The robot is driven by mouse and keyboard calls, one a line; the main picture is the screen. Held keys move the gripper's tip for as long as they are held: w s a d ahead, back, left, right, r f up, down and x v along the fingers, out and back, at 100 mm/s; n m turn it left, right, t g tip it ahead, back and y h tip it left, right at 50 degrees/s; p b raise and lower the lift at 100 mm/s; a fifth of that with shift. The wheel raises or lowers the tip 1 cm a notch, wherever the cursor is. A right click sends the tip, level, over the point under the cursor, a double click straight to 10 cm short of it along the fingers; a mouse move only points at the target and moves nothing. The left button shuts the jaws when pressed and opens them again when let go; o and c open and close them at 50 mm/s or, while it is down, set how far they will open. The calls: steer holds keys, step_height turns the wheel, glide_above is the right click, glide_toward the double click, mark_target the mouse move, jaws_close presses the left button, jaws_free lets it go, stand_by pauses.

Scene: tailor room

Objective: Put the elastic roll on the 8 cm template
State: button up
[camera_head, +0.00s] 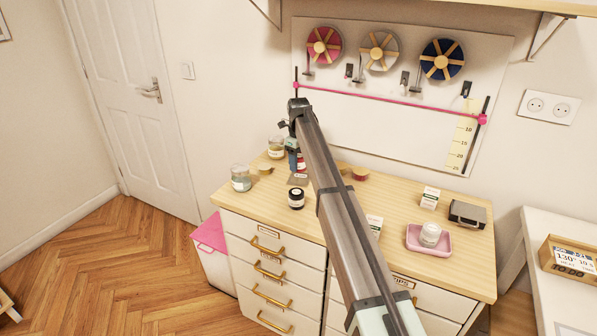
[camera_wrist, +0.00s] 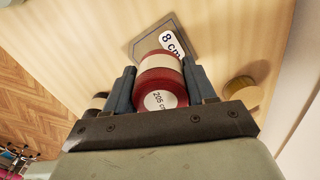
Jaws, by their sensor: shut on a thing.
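The elastic roll (camera_wrist: 161,88) is red with a cream band and a round label reading "205 cm". My gripper (camera_wrist: 160,84) is shut on it, one finger on each side. In the head view a little of the roll's red (camera_head: 302,165) shows beside my gripper (camera_head: 296,160), partly hidden by my arm. The 8 cm template (camera_wrist: 150,47) is a grey plate with a white "8 cm" label, lying just beyond the roll in the wrist view. The roll covers part of it. In the head view the template (camera_head: 297,181) lies below the gripper. I cannot tell whether they touch.
A dark jar with a white label (camera_head: 296,199) stands just in front of the template. Glass jars (camera_head: 241,179) stand to the left. A red roll (camera_head: 360,174) sits right of my arm. A pink tray (camera_head: 412,239) is farther right on the wooden dresser top (camera_head: 385,195).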

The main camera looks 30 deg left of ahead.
steer(key=shift+f, duration=2)
steer(key=shift+f, duration=0.15)
steer(key=o, duration=1)
steer(key=shift+o, duration=0.2)
step_height(320, 180, up, 12)
steer(key=shift+r, duration=0.2)
